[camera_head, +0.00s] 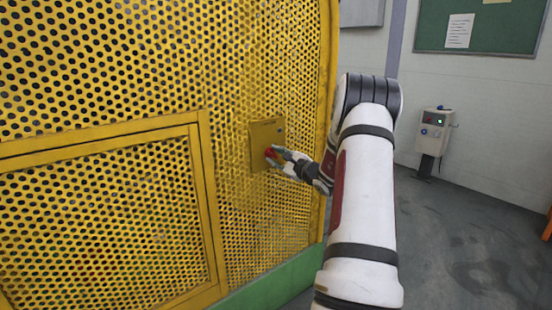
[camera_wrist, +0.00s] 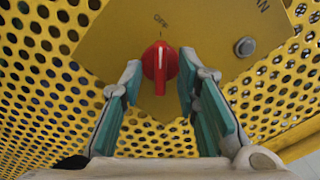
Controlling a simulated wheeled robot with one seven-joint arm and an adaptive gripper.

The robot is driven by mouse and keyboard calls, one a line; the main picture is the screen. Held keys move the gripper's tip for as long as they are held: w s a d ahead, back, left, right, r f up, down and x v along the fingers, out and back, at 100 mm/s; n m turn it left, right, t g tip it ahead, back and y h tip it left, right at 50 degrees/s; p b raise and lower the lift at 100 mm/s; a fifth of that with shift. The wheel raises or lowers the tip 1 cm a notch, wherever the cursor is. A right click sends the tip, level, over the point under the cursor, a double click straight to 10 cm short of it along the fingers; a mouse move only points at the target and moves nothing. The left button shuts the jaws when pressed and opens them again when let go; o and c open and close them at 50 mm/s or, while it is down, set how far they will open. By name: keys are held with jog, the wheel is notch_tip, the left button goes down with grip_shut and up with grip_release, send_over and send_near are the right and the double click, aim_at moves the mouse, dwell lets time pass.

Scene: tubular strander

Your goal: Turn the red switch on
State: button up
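The red switch (camera_wrist: 160,64) is a rotary knob with a pale pointer line, on a yellow plate (camera_wrist: 215,30) fixed to the perforated yellow guard. The word OFF shows above the knob, and the pointer line stands close to upright. In the head view the red switch (camera_head: 270,153) is partly hidden by my gripper (camera_head: 279,155). In the wrist view my gripper (camera_wrist: 158,82) is open, with one teal-padded finger on each side of the knob. A gap shows on the left; the right fingertip is very near the knob, and I cannot tell whether it touches.
A grey round button (camera_wrist: 245,47) sits right of the knob on the plate. The perforated yellow guard (camera_head: 90,60) fills the left. A grey control box (camera_head: 434,130) stands at the right by the wall, with open floor before it.

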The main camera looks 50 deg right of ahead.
grip_shut()
jog(key=shift+m, duration=0.3)
jog(key=m+p, duration=0.1)
jog(key=m, duration=0.2)
jog(key=m+p, duration=0.2)
jog(key=m, duration=0.1)
jog(key=shift+m, duration=0.3)
jog(key=m+p, duration=0.3)
jog(key=m, duration=0.2)
jog(key=shift+m, duration=0.3)
jog(key=m+p, duration=0.3)
jog(key=m, duration=0.1)
jog(key=shift+m+p, duration=0.3)
jog(key=shift+m, duration=0.4)
